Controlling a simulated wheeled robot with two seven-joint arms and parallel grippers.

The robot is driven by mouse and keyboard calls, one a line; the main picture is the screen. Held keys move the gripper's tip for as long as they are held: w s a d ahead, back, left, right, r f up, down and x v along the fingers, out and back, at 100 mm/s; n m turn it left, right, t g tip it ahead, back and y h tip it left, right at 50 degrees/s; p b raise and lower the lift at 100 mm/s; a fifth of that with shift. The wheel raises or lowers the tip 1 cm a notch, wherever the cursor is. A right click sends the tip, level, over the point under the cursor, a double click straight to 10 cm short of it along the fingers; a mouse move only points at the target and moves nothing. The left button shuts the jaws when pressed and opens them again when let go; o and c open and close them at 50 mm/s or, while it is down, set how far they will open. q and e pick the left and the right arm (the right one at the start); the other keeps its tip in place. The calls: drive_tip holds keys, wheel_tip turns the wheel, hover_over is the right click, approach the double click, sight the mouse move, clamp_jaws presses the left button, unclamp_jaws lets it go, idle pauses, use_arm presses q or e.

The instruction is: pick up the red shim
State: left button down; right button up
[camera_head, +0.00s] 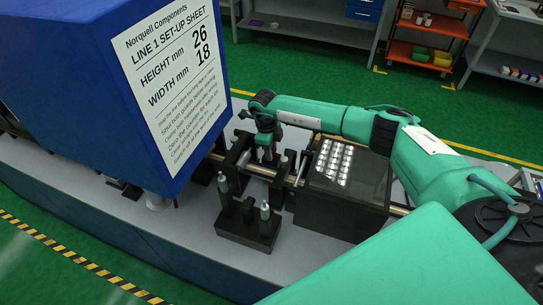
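I cannot clearly make out the red shim; a tiny reddish spot shows at my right gripper's tips, too small to identify. My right gripper (265,145) hangs downward over the dark fixture at the line's middle, at the end of the green arm reaching in from the right. Its fingers are small and partly hidden, so I cannot tell whether they are open or shut. My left gripper is not in view. A black block with upright metal-tipped pins (249,224) stands on the grey bench in front of the fixture.
A large blue cabinet (70,70) with a set-up sheet (172,75) reading height 26 mm, width 18 mm blocks the left. A dark box with several shiny pieces on top (343,205) stands right of the fixture. The grey bench (215,265) has free room in front.

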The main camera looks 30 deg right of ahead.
clamp_jaws()
drive_tip(key=shift+r, duration=0.1)
